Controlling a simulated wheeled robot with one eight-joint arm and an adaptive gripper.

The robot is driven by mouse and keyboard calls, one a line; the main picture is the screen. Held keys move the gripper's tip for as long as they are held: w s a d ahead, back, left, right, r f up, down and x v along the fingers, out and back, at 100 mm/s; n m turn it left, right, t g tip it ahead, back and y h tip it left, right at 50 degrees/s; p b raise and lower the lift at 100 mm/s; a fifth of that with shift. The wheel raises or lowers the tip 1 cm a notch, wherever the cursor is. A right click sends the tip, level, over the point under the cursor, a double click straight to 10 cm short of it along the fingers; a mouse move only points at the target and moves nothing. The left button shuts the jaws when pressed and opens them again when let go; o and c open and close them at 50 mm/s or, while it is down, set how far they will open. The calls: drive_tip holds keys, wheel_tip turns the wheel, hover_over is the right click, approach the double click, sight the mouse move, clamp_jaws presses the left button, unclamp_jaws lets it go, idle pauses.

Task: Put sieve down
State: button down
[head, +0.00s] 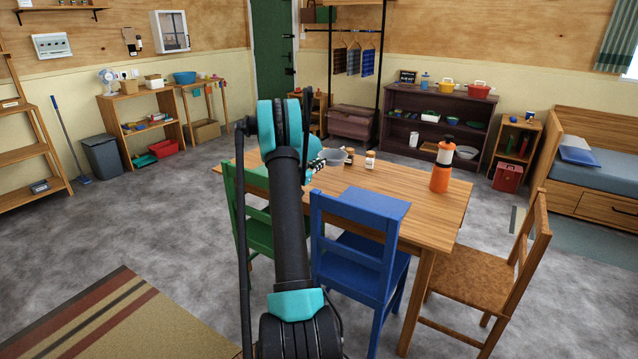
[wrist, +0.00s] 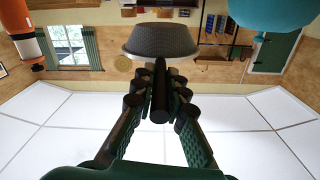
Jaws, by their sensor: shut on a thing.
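The sieve, a grey mesh bowl with a dark handle, is at the top middle of the wrist view (wrist: 162,40). My gripper (wrist: 160,92) is shut on its handle, and the bowl extends beyond the fingertips. In the head view the sieve (head: 336,157) shows small and pale over the far part of the wooden table (head: 400,188). My arm hides part of the gripper there. I cannot tell whether the sieve touches the table top.
Two small jars (head: 370,160) stand right of the sieve. Green (head: 245,215), blue (head: 358,240) and wooden (head: 500,265) chairs surround the near and right sides. The table's right part is mostly clear.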

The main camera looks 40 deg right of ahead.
drive_tip(key=shift+f, duration=4.4)
drive_tip(key=c, duration=1.6)
unclamp_jaws()
drive_tip(key=shift+o, duration=0.2)
